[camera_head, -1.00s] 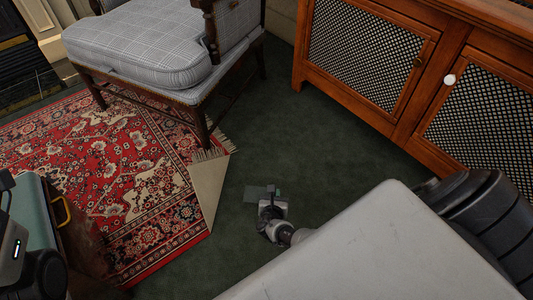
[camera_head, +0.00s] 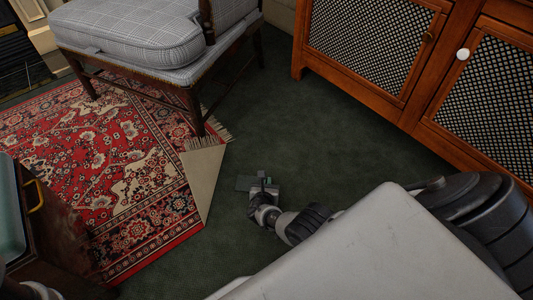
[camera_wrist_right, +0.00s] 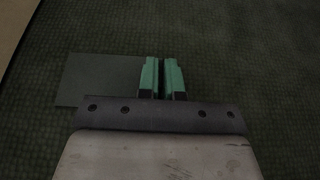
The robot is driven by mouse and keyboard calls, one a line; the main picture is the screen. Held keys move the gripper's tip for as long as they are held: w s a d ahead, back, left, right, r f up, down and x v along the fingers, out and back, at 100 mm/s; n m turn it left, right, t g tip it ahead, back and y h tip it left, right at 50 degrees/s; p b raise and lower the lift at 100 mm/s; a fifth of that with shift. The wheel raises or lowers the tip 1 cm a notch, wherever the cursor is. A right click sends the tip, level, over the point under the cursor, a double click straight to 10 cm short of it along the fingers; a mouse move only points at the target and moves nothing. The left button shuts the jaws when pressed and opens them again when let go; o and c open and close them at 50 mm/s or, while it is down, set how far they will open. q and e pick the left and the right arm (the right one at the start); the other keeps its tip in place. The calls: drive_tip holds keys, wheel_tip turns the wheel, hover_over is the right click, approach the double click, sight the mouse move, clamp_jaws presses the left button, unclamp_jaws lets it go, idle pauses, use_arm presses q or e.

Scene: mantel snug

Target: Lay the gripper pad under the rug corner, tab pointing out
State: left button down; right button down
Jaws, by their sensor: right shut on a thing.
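The gripper pad (camera_head: 244,183) is a thin, flat, dark grey-green piece, also in the right wrist view (camera_wrist_right: 98,80), reaching left from the fingers. My right gripper (camera_head: 262,180) is shut on its right-hand end; the green fingers (camera_wrist_right: 163,76) hide the tab. The pad is low over the carpet; I cannot tell whether it touches. The red patterned rug (camera_head: 130,170) has its near right corner folded back, showing a beige underside (camera_head: 204,172). The pad is right of this fold, with a strip of carpet between. My left gripper is not in view.
A checked armchair (camera_head: 150,40) stands with legs on the rug's far part. A wooden cabinet (camera_head: 420,100) with lattice doors stands at the right. A dark chest-like piece (camera_head: 45,220) is at the left. Green carpet (camera_head: 290,120) is clear between fold and cabinet.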

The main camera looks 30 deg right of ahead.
drive_tip(key=shift+f, duration=0.15)
drive_tip(key=c, duration=1.3)
unclamp_jaws()
